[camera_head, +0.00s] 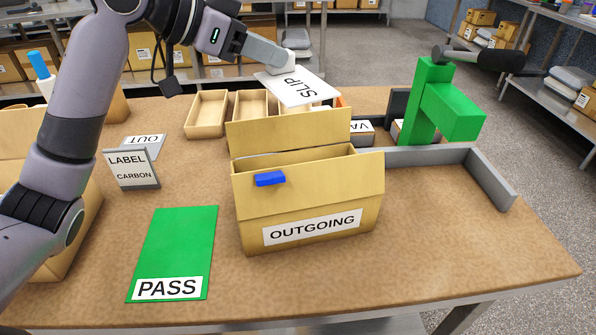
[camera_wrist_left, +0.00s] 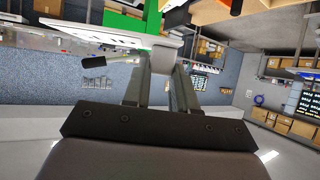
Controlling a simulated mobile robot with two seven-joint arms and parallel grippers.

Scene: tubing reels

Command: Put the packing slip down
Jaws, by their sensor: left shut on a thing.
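The packing slip (camera_head: 299,91) is a white card marked SLIP, held in the air above and behind the OUTGOING box. My left gripper (camera_head: 287,66) is shut on the edge of the slip. In the left wrist view the slip (camera_wrist_left: 112,37) shows at the tips of the left gripper fingers (camera_wrist_left: 160,60). My right gripper is not clearly visible in either view.
A green PASS mat (camera_head: 180,240) lies left of the box. A grey LABEL CARBON sign (camera_head: 132,169) and an OUT card (camera_head: 143,146) are further left. Wooden trays (camera_head: 207,115) stand behind. A green stand (camera_head: 432,105) and a grey rail (camera_head: 488,178) are at the right.

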